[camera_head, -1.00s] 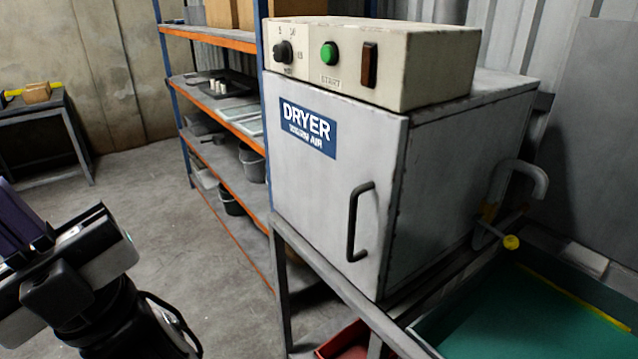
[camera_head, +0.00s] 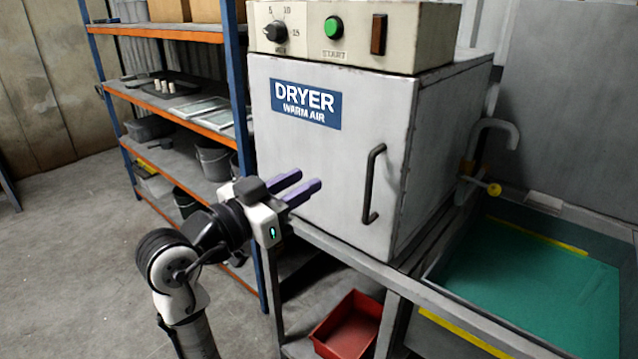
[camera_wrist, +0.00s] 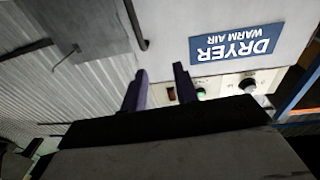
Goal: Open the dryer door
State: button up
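The dryer (camera_head: 330,170) is a grey-white box with a blue "DRYER WARM AIR" label on its front. Its door is shut. A black vertical bar handle (camera_head: 373,184) is on the right side of the door. My gripper (camera_head: 308,186) is in front of the lower left part of the door, left of the handle and apart from it. Its two purple fingers are spread with nothing between them. In the wrist view, upside down, the fingers (camera_wrist: 160,88) point toward the dryer front, and the handle (camera_wrist: 135,25) shows at the top.
A control panel (camera_head: 355,35) with a dial and green button tops the dryer. A shelf rack (camera_head: 165,30) stands at the left. A sink (camera_head: 530,285) with a bent pipe (camera_head: 495,130) is at the right. A red tray (camera_head: 348,325) lies below the dryer.

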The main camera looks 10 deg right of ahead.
jog(key=w+d+p, duration=0.1)
jog(key=d, duration=0.3)
jog(key=w+d+f+m+g+p, duration=0.1)
jog(key=w+d, duration=0.1)
jog(key=d, duration=0.3)
jog(key=w+d+f+g+p, duration=0.1)
jog(key=w+d, duration=0.1)
jog(key=d, duration=0.2)
jog(key=shift+d+p, duration=0.3)
jog(key=shift+p, duration=0.05)
grip_shut()
